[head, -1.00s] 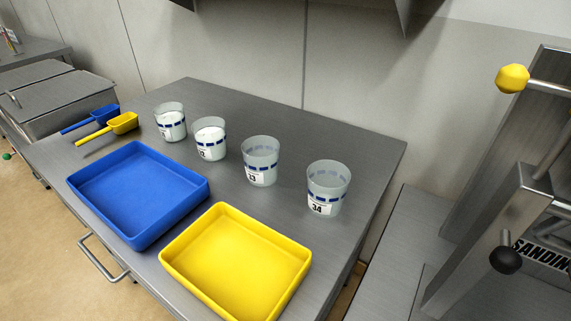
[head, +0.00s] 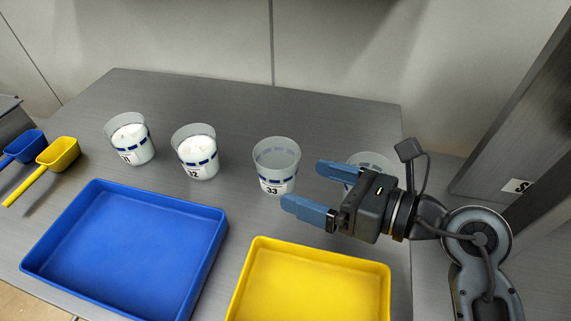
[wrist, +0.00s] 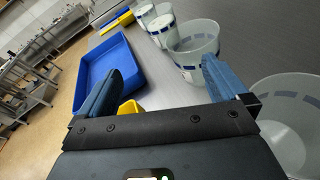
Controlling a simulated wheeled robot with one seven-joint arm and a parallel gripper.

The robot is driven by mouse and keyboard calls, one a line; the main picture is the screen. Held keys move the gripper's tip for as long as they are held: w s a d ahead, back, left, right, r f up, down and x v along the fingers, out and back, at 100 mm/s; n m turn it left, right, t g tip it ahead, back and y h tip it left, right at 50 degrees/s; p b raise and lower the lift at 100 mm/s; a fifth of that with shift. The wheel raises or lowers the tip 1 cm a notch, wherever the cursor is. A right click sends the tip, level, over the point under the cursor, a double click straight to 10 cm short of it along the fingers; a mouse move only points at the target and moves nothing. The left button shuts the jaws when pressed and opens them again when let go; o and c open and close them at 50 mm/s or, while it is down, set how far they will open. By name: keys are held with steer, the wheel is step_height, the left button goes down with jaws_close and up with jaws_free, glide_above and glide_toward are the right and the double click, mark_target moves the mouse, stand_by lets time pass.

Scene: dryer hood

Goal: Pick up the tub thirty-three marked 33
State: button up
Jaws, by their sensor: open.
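Tub 33 (head: 276,168) is a clear, empty-looking cup with blue dashes and a white label marked 33, upright on the grey table behind the yellow tray. In the wrist view, the nearest whole tub ahead (wrist: 197,50), just beyond the right finger, appears to be the same one. My gripper (head: 312,186) is open and empty, pointing left, with its fingertips just right of tub 33 and apart from it. In the wrist view my two blue fingers (wrist: 164,82) are spread wide. Another tub (head: 368,162) stands to the right, partly hidden behind my gripper.
Tubs 31 (head: 130,140) and 32 (head: 196,153), holding white contents, stand to the left. A blue tray (head: 125,245) and a yellow tray (head: 310,285) lie in front. Blue (head: 25,145) and yellow (head: 58,155) scoops lie at far left. The wall is behind the table.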

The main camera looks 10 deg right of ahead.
mark_target(290, 160)
steer(key=w+a+f, duration=0.1)
steer(key=w, duration=0.2)
steer(key=w+a+f+n+h, duration=0.1)
steer(key=w, duration=0.2)
steer(key=w+a+f+h, duration=0.1)
steer(key=w, duration=0.2)
steer(key=shift+w+a+n+p, duration=0.1)
steer(key=shift+a+n+p, duration=0.1)
steer(key=shift+n+p, duration=0.15)
steer(key=shift+f, duration=0.1)
steer(key=c, duration=0.7)
